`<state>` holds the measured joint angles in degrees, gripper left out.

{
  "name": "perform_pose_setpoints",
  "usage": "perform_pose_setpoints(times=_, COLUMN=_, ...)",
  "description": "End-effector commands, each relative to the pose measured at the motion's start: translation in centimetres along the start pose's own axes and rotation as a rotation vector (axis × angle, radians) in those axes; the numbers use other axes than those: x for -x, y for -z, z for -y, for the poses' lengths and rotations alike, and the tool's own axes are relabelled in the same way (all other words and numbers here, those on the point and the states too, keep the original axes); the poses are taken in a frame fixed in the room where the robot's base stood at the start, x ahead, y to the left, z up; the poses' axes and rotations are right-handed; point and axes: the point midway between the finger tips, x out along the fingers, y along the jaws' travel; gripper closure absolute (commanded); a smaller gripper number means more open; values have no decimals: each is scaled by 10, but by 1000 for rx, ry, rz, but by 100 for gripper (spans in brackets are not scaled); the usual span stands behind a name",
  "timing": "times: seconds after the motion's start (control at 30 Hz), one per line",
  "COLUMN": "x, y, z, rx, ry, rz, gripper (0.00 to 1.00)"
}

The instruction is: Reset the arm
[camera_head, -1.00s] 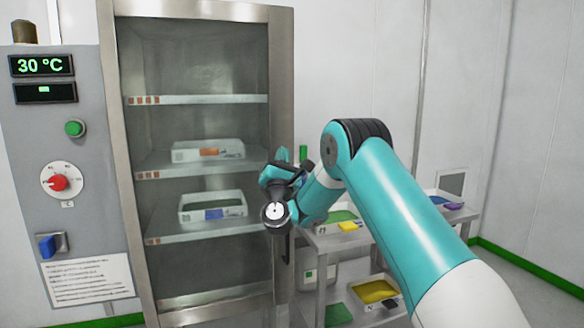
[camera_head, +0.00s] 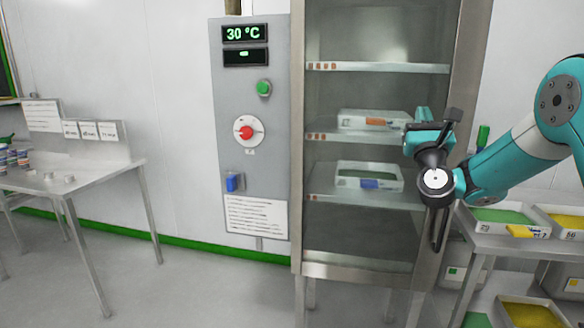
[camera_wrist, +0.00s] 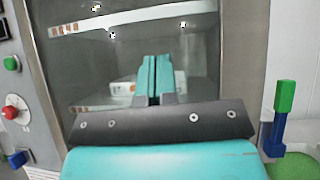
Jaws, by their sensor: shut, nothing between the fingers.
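My arm reaches in from the right in the head view, with my gripper (camera_head: 424,115) raised in front of the right side of the drying cabinet (camera_head: 304,200). The gripper is shut and empty. In the wrist view its two teal fingers (camera_wrist: 155,75) lie together, with the cabinet's shelves behind them. The cabinet door is closed, as far as I can tell. One white tray with an orange label (camera_head: 345,120) is on the middle shelf, and another with a blue label (camera_head: 350,182) is on the shelf below.
A control panel (camera_head: 225,110) reading 30 °C stands left of the cabinet. A steel table (camera_head: 100,172) with small jars is at the far left. A trolley (camera_head: 490,243) with green and yellow trays stands at the right, below my arm. The floor at front left is clear.

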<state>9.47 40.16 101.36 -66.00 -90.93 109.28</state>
Motion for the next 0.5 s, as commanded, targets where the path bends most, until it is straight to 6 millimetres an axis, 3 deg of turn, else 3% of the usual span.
perform_pose_setpoints(times=0.03, x=-2, y=-25, z=-33, rx=116, ry=-138, rz=-13, gripper=100)
perform_pose_setpoints(times=0.1, x=8, y=-47, z=-78, rx=313, ry=-348, rz=-25, gripper=100)
perform_pose_setpoints(times=0.23, x=52, y=-81, z=-145, rx=673, ry=-744, rz=26, gripper=100)
perform_pose_setpoints(times=0.3, x=86, y=-97, z=-170, rx=853, ry=-957, rz=91, gripper=100)
perform_pose_setpoints(times=0.4, x=145, y=-117, z=-191, rx=1087, ry=-1261, rz=231, gripper=100)
perform_pose_setpoints(times=0.5, x=210, y=-136, z=-192, rx=1278, ry=-1562, rz=426, gripper=100)
